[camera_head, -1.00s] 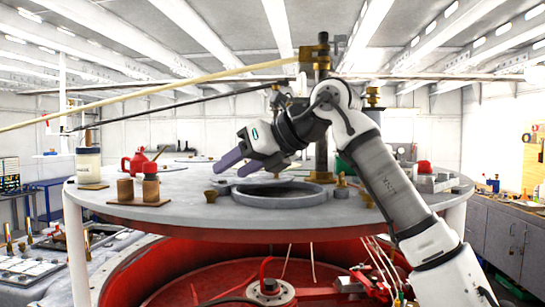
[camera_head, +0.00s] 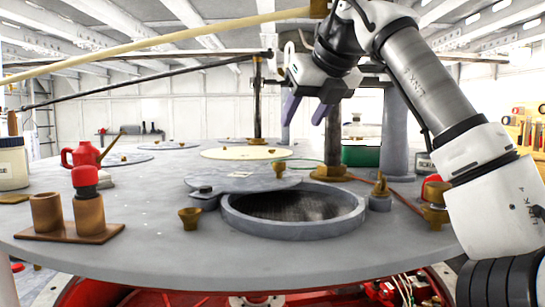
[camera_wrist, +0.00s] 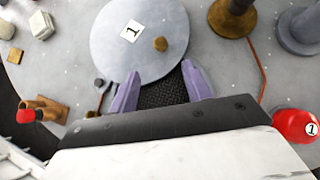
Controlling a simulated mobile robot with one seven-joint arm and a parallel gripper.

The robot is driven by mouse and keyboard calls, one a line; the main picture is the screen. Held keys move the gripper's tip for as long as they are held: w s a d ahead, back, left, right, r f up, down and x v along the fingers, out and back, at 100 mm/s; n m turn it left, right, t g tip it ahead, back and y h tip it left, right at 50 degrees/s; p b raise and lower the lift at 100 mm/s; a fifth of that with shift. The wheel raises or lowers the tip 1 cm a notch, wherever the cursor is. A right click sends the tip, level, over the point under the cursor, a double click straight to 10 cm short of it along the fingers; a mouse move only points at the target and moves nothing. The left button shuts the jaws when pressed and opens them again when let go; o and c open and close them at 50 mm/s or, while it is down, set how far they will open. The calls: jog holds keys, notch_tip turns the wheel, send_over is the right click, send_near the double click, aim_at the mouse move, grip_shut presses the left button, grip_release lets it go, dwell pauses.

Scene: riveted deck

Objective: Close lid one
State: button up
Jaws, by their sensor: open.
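Lid one (camera_head: 238,182) is a flat grey disc lying swung aside on the round deck, behind and left of a raised ring opening (camera_head: 236,222). In the wrist view lid one (camera_wrist: 120,58) carries a white "1" tag (camera_wrist: 131,31) and a small brass knob (camera_wrist: 161,44). The dark mesh inside the opening (camera_wrist: 165,92) shows uncovered between my fingers. My gripper (camera_head: 306,110) has purple fingers, open and empty, pointing down above the deck. In the wrist view my gripper (camera_wrist: 160,84) is over the opening, with the knob ahead of its tips.
Brown cups (camera_head: 89,213), a red can (camera_head: 82,155) and a brass cup (camera_head: 190,217) are left. A brass fitting (camera_head: 381,186) is right. A red ball marked "1" (camera_wrist: 296,126) is near.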

aim_at(281, 163)
jog(key=x, duration=1.3)
jog(key=shift+a+f+p, duration=0.1)
jog(key=shift+f+p, duration=0.1)
jog(key=shift+p, duration=0.1)
jog(key=shift+c, duration=0.3)
grip_shut()
